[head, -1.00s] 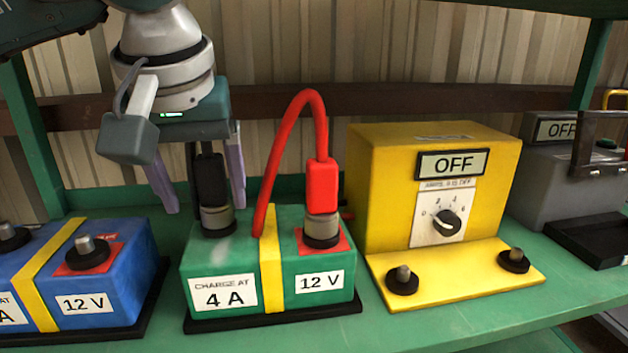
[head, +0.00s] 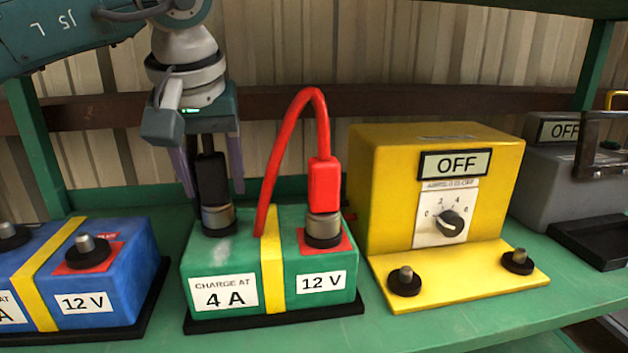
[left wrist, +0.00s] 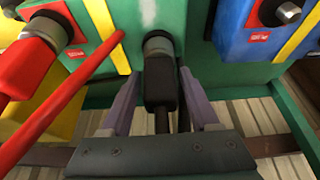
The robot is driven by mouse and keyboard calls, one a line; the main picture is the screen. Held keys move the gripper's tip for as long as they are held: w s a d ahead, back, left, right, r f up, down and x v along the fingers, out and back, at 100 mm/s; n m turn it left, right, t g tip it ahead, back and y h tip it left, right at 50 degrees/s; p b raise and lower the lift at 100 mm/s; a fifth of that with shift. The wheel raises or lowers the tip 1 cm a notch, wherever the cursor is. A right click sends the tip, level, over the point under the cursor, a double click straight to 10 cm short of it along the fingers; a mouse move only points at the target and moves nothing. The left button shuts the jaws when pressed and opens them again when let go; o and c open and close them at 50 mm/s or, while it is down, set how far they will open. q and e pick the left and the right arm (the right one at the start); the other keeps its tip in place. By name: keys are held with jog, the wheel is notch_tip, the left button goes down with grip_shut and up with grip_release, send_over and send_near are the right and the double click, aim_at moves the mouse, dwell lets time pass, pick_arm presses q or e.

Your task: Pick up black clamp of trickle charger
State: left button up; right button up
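The black clamp (head: 208,172) stands upright on the left terminal of the green battery (head: 200,262), labelled "CHARGE AT 4 A" and "12 V". My left gripper (head: 211,172) points down with its purple fingers on either side of the clamp. In the left wrist view the clamp (left wrist: 160,82) lies between the two fingers (left wrist: 158,100), with narrow gaps showing, so the gripper is open. A red clamp (head: 323,185) with a red cable sits on the battery's right terminal. A yellow charger box (head: 385,180) reads "OFF".
A blue battery (head: 130,265) stands to the left on the green shelf (head: 430,325). A grey device (head: 565,190) stands at the far right. The arched red cable (head: 275,165) rises close to the right of my left gripper. Corrugated wall is behind.

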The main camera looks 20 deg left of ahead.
pick_arm(q)
grip_shut()
dwell(0.3)
jog(key=shift+r, duration=0.1)
dwell(0.4)
